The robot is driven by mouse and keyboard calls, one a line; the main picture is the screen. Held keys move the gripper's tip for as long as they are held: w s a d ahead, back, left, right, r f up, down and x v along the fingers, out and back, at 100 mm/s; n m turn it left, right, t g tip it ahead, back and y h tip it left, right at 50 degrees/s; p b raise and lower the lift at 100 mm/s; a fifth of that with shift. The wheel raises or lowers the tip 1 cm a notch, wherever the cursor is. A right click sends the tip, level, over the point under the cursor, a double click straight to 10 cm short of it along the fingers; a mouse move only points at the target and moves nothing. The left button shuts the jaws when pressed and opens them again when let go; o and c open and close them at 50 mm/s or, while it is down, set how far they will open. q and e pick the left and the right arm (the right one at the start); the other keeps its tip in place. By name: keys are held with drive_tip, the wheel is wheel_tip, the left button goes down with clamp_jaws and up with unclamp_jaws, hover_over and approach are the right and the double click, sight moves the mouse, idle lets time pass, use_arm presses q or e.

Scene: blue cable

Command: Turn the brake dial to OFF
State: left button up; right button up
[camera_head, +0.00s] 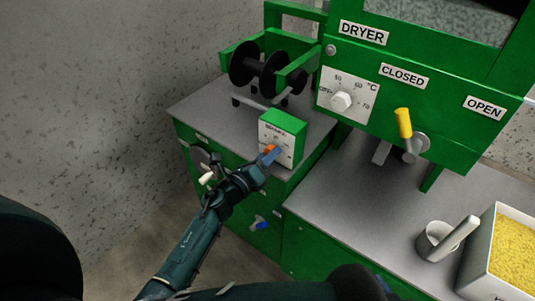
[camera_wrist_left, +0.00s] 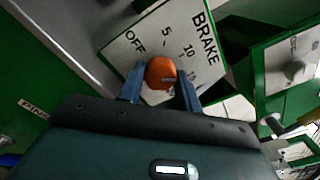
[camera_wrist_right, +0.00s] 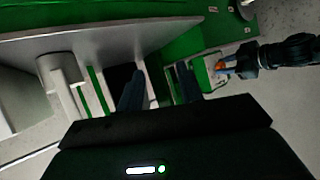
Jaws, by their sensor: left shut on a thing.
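The brake box in the head view (camera_head: 283,120) is green with a white face. Its face (camera_wrist_left: 120,45) in the left wrist view reads BRAKE, with OFF, 5, 10 and a partly hidden 15. The round orange brake dial (camera_wrist_left: 160,72) has a dark mark that seems to point right, towards the 15 side and away from OFF. My left gripper (camera_head: 271,155) is shut on the dial, one blue finger on each side of it (camera_wrist_left: 160,88). My right gripper (camera_wrist_right: 158,88) has its fingers apart with nothing between them.
A spool holder (camera_head: 262,70) stands behind the brake box. The green dryer (camera_head: 440,70) has a temperature knob (camera_head: 341,102) and a yellow-handled lever (camera_head: 403,123).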

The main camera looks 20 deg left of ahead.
use_arm(q)
drive_tip(key=n+p, duration=0.6)
drive_tip(key=n, duration=2)
drive_tip(key=shift+a+r+n, duration=0.1)
drive_tip(key=shift+n, duration=0.2)
use_arm(e)
drive_tip(key=shift+s+d+r+g+h, duration=0.2)
drive_tip(key=shift+d+r, duration=0.1)
drive_tip(key=shift+r, duration=0.35)
drive_tip(key=shift+s+d+r+g+h, duration=0.1)
drive_tip(key=shift+d+r+g+h, duration=0.15)
drive_tip(key=shift+r, duration=0.35)
drive_tip(key=shift+d, duration=0.1)
use_arm(q)
drive_tip(key=o, duration=1)
